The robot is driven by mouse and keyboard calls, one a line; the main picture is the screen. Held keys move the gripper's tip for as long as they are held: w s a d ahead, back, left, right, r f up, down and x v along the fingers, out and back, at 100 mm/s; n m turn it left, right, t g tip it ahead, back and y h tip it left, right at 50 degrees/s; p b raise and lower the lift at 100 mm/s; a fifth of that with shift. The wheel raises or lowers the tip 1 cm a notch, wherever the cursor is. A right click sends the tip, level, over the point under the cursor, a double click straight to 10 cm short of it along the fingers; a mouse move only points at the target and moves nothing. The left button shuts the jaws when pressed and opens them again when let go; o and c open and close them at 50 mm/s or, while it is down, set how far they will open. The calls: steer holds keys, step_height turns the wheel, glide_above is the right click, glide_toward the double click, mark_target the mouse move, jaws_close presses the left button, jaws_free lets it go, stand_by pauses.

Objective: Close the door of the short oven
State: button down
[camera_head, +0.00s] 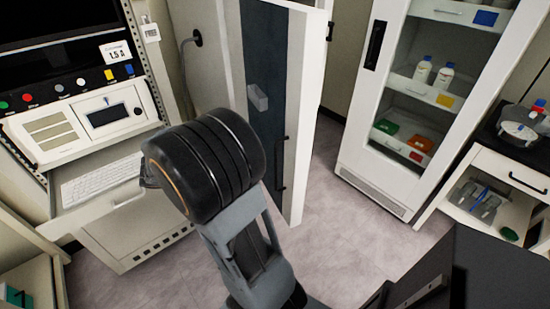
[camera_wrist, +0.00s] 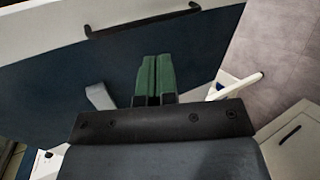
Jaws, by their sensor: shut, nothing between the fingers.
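A tall door with a white frame and dark blue panel (camera_head: 265,50) stands ajar at the centre of the head view. It carries a black handle (camera_head: 281,163). I take it for the short oven's door, but no label shows. In the wrist view the blue panel (camera_wrist: 50,85) fills much of the left and centre, with the black handle (camera_wrist: 143,23) along the white edge above. My gripper (camera_wrist: 157,62) has green fingers, shut together and empty, in front of the panel. I cannot tell whether they touch it. My arm hides the gripper in the head view.
A control console (camera_head: 75,125) with a keyboard (camera_head: 100,182) stands at left. A glass-fronted white cabinet (camera_head: 362,150) with bottles stands at right, shut.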

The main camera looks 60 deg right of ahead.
steer(key=w+d+f+m+g+h+b, duration=0.1)
steer(key=w+d+g+h, duration=0.15)
steer(key=d+h, duration=0.2)
glide_toward(282, 148)
steer(key=shift+m, duration=0.3)
steer(key=p+x, duration=0.1)
steer(key=x, duration=0.4)
steer(key=shift+s+d+r, duration=0.1)
steer(key=shift+s+d, duration=0.15)
steer(key=shift+x, duration=0.9)
steer(key=shift+d, duration=0.1)
